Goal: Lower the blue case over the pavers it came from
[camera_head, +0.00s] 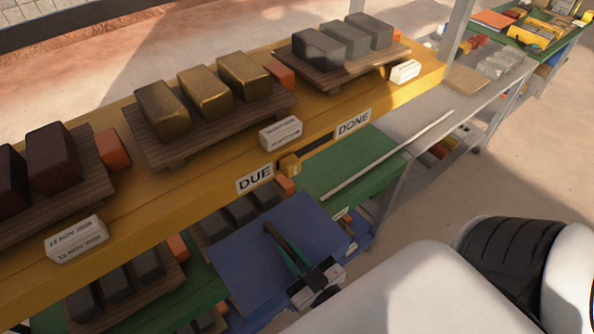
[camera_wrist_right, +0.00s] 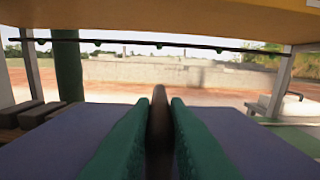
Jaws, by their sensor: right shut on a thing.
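The blue case (camera_head: 262,262) is below the yellow shelf in the head view, its flat top showing with a dark bar handle (camera_head: 284,243). My right gripper (camera_head: 290,257) is shut on that handle. In the right wrist view its green fingers (camera_wrist_right: 158,125) clamp the brown handle, with the blue case top (camera_wrist_right: 236,135) on both sides. Dark pavers (camera_head: 241,208) stand on a board just behind the case and are partly hidden by it. What lies under the case is hidden, and I cannot tell its height above the surface. My left gripper is not in view.
The yellow shelf (camera_head: 215,165) overhangs the case closely, with paver boards, orange blocks and white tags on it. DUE (camera_head: 255,178) and DONE (camera_head: 353,122) signs hang on its edge. More dark pavers (camera_head: 115,285) stand lower left. A green surface (camera_head: 350,165) lies right, fairly clear, with a pale rod.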

